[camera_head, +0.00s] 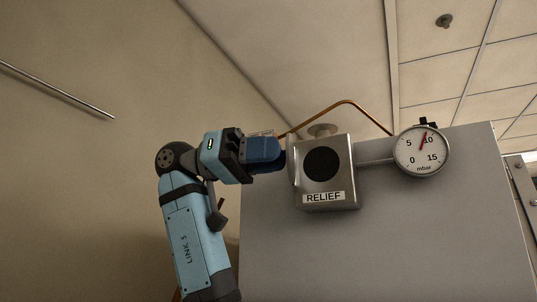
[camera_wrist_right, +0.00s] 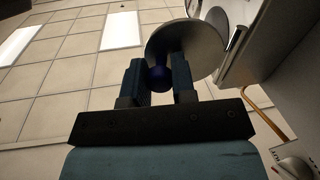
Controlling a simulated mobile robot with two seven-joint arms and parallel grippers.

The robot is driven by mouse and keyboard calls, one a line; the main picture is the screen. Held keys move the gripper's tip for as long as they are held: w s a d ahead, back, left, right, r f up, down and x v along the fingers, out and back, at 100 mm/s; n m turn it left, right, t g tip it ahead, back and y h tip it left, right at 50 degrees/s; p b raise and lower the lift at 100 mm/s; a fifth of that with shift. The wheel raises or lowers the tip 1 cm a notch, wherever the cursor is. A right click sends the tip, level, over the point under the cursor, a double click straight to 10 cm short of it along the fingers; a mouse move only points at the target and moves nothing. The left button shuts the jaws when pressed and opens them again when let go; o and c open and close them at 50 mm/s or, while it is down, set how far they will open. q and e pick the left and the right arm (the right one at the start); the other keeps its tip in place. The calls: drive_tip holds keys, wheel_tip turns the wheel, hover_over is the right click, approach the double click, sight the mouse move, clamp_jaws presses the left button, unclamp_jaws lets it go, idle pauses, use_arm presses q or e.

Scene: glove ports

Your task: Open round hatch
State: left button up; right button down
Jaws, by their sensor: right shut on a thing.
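A grey metal box (camera_head: 340,190) labelled RELIEF has a dark round opening (camera_head: 321,163) in its front. The round hatch lid (camera_head: 291,166) shows nearly edge-on at the left side of that opening, swung out from the front. In the right wrist view the lid (camera_wrist_right: 205,48) is a pale disc with a dark blue knob (camera_wrist_right: 159,78). My right gripper (camera_head: 281,158) reaches in from the left with its blue fingers at the lid. In the wrist view its two fingers (camera_wrist_right: 160,82) are closed around the knob. My left gripper is not in view.
A round pressure gauge (camera_head: 421,150) joins the box's right side by a short pipe. A copper pipe (camera_head: 345,103) runs behind the box, and a pale cap (camera_head: 322,130) sits on top. A large grey panel (camera_head: 400,240) stands below.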

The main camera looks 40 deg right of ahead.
drive_tip(key=c, duration=0.9)
unclamp_jaws()
drive_tip(key=shift+b+v, duration=0.35)
drive_tip(key=shift+v, duration=3.4)
